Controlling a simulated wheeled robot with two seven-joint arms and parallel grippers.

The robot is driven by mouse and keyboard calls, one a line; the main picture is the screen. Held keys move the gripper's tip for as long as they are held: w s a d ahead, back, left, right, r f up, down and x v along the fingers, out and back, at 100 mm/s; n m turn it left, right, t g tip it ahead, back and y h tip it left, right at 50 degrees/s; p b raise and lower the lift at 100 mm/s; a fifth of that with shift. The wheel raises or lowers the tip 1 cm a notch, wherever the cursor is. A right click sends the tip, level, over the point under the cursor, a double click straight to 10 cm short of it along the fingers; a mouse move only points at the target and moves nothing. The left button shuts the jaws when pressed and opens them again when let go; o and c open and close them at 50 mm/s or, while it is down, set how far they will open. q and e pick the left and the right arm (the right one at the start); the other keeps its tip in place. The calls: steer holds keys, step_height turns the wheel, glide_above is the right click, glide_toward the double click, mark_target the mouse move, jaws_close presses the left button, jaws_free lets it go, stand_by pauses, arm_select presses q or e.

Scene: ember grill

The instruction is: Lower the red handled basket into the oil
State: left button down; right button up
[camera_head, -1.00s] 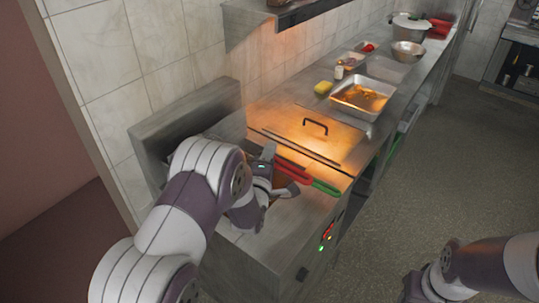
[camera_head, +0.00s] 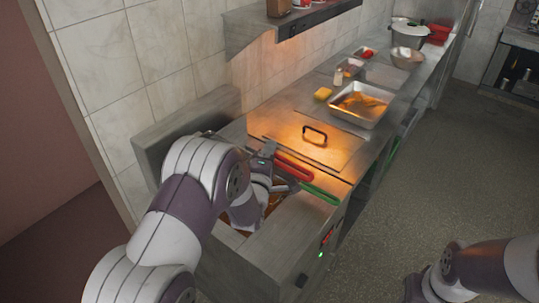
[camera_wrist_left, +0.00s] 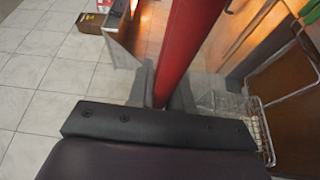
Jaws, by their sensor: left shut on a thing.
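The red handle (camera_head: 293,167) of a basket shows at the fryer, and my left gripper (camera_head: 268,152) is shut on it. In the left wrist view the red handle (camera_wrist_left: 187,45) runs up between the gripper's fingers (camera_wrist_left: 165,88). Part of a wire basket (camera_wrist_left: 238,106) shows at the right of that view; I cannot tell whether it belongs to the red handle. A green handle (camera_head: 319,194) lies in front of the red one. Brown oil (camera_head: 272,203) shows beside my wrist, but my arm hides most of the fryer well.
A closed steel lid (camera_head: 312,150) with a black handle lies behind the handles. A tray with brown contents (camera_head: 360,104), a yellow block (camera_head: 322,94) and bowls stand further along the counter. A shelf (camera_head: 285,25) hangs above. The floor at the right is clear.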

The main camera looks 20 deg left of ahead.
mark_target(284, 164)
arm_select(q)
steer(key=shift+d, duration=0.35)
steer(key=shift+s+d+b, duration=0.15)
steer(key=shift+s+d, duration=0.1)
steer(key=shift+d, duration=0.4)
steer(key=shift+s+d+b, duration=0.1)
steer(key=shift+s+d, duration=0.2)
steer(key=shift+d, duration=0.4)
steer(key=shift+s+d+b, duration=0.15)
steer(key=shift+s+d, duration=0.1)
steer(key=shift+d, duration=0.4)
